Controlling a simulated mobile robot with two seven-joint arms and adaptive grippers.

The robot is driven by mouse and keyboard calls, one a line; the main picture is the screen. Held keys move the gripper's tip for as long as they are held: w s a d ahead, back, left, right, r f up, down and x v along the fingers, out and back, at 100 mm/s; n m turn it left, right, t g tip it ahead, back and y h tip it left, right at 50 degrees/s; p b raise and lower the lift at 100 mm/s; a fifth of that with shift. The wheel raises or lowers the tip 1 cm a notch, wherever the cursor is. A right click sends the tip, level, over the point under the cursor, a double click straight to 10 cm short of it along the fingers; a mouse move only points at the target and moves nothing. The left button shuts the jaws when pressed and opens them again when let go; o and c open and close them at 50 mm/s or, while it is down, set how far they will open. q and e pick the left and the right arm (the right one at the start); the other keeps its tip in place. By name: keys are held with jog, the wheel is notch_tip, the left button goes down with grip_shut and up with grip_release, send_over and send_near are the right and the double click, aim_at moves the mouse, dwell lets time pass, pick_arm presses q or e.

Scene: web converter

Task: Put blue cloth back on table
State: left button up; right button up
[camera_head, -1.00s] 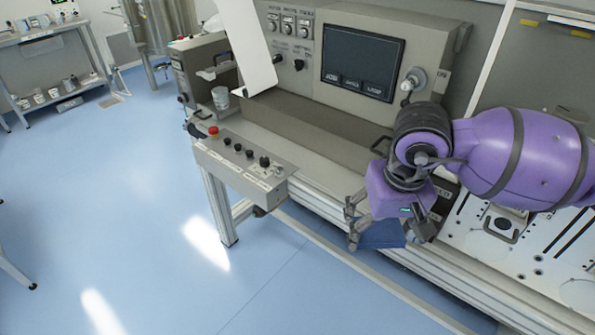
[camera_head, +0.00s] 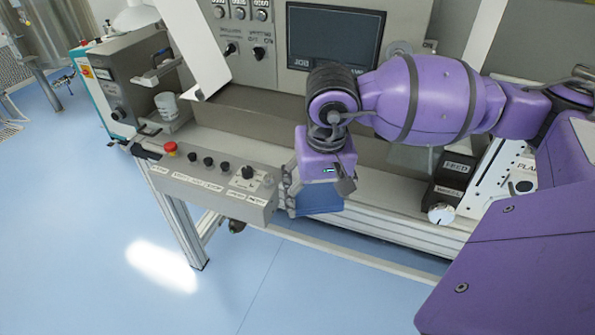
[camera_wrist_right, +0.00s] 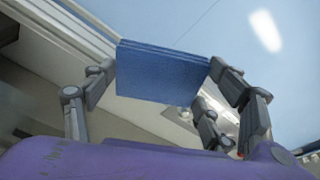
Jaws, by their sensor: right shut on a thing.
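The blue cloth (camera_head: 321,199) is a folded stack held in my right gripper (camera_head: 318,200), in front of the machine's front rail. In the right wrist view the cloth (camera_wrist_right: 162,72) spans between the fingers of my right gripper (camera_wrist_right: 163,78), which are shut on its two sides. Blue floor and the pale machine rail show beyond it. My left gripper is not in view. No separate table is clearly visible in the head view now.
A control box (camera_head: 207,178) with a red button (camera_head: 170,148) and black knobs is just left of my right gripper. A screen (camera_head: 335,36) and a white web sheet (camera_head: 187,45) are behind. A white cup (camera_head: 167,105) stands on the machine. The floor (camera_head: 90,220) at left is clear.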

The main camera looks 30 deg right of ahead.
jog(key=w+d+r+m+b, duration=0.1)
jog(key=w+d+m+b, duration=0.15)
jog(key=d, duration=0.25)
jog(key=w+d+m+b, duration=0.1)
jog(key=d+m+b, duration=0.2)
jog(key=d+b, duration=0.15)
jog(key=shift+h, duration=0.4)
jog(key=w+f, duration=0.2)
jog(key=w, duration=0.2)
jog(key=w+f+p, duration=0.1)
jog(key=w+f, duration=0.2)
jog(key=w, duration=0.1)
jog(key=w+d+f+p, duration=0.1)
jog(key=w+f, duration=0.2)
jog(key=w, duration=0.1)
jog(key=shift+w, duration=0.4)
jog(key=shift+w+f, duration=0.3)
jog(key=shift+f, duration=0.2)
notch_tip(320, 180, down, 3)
jog(key=shift+w+f, duration=0.15)
jog(key=shift+f, duration=0.05)
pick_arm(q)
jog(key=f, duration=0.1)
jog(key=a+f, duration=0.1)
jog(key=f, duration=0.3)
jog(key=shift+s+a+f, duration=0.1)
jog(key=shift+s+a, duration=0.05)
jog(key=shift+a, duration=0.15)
